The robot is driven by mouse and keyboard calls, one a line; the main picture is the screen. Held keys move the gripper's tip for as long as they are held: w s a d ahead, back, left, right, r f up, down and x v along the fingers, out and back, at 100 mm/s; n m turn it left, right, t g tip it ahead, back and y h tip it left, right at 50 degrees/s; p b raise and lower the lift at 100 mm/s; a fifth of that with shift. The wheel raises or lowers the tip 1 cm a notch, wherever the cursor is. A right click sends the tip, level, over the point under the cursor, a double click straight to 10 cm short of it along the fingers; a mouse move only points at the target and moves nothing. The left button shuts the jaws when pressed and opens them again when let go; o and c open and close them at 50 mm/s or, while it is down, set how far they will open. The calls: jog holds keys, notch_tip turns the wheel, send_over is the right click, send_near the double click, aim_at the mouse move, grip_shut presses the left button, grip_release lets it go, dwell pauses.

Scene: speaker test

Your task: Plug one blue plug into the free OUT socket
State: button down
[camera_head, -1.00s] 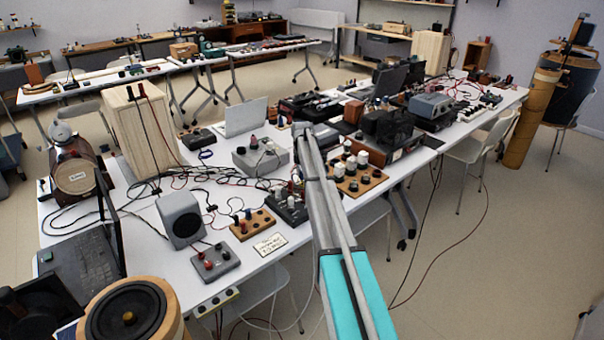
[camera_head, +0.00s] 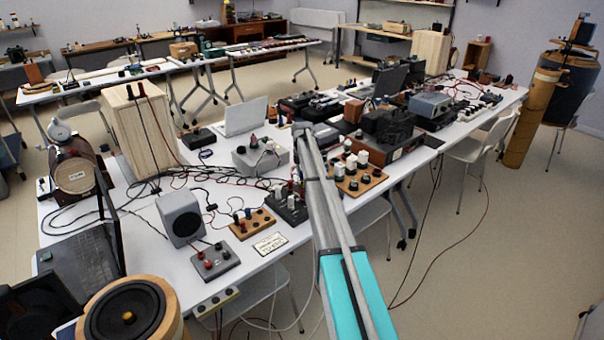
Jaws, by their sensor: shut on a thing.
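A wooden strip (camera_head: 252,228) near the front edge of the table holds small upright plugs, a blue one (camera_head: 248,213) among them. A small black box (camera_head: 292,210) right of it carries upright pieces, partly hidden by my arm. A grey box (camera_head: 216,263) with red and dark tops sits at the front edge. I cannot tell which socket is OUT or whether it is free. My arm reaches up across the right part of the table. My gripper does not show; it is not clear what it holds.
A grey speaker (camera_head: 181,217), a laptop (camera_head: 80,275) and a tall wooden box (camera_head: 140,130) stand on the left of the white table (camera_head: 285,255). Black and red cables lie loose across it. A wooden board (camera_head: 375,180) with knobs stands right of my arm. The floor at right is mostly clear.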

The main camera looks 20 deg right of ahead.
jog(key=shift+f+b, duration=0.85)
jog(key=shift+b, duration=0.05)
dwell(0.8)
jog(key=shift+c, duration=2.4)
grip_release()
jog(key=shift+r, duration=0.1)
jog(key=shift+r+p, duration=3.7)
jog(key=shift+p, duration=0.1)
jog(key=s+a+m, duration=0.8)
jog(key=s, duration=0.6)
jog(key=s+a+m, duration=0.8)
jog(key=s+m, duration=0.1)
jog(key=s, duration=0.6)
jog(key=s+a+m, duration=0.8)
jog(key=s+m, duration=0.1)
jog(key=s, duration=0.5)
jog(key=shift+s+r+p, duration=0.2)
jog(key=shift+r+p, duration=0.15)
